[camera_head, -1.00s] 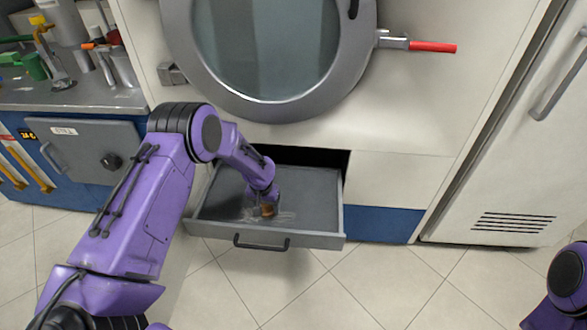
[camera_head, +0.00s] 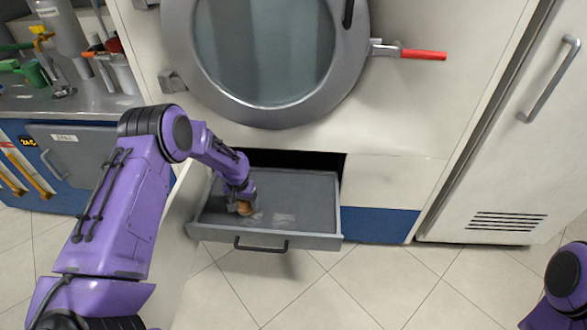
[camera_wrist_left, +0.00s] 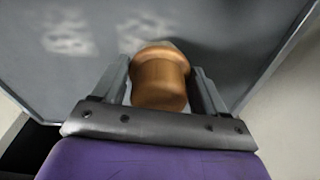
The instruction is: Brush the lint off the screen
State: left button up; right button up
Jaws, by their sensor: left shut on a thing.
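The grey screen (camera_head: 305,190) lies in a pulled-out drawer below the round door. Pale lint patches (camera_head: 284,220) show on its front part; they also show in the left wrist view (camera_wrist_left: 68,40). My left gripper (camera_head: 242,204) is over the screen's front left part, shut on the brown wooden handle of a brush (camera_wrist_left: 160,78). The bristles are hidden beneath the handle, so I cannot tell if they touch the screen. My right gripper is out of view; only a part of my right arm shows at the lower right.
The drawer front (camera_head: 300,242) has a dark handle (camera_head: 261,246). The round glass door (camera_head: 265,55) with a red lever (camera_head: 424,56) is above. A counter (camera_head: 65,105) with bottles and tools stands at left, a white cabinet (camera_head: 505,150) at right. The tiled floor in front is clear.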

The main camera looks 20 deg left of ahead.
pick_arm(q)
jog(key=shift+r+p, duration=2.2)
jog(key=shift+r, duration=0.5)
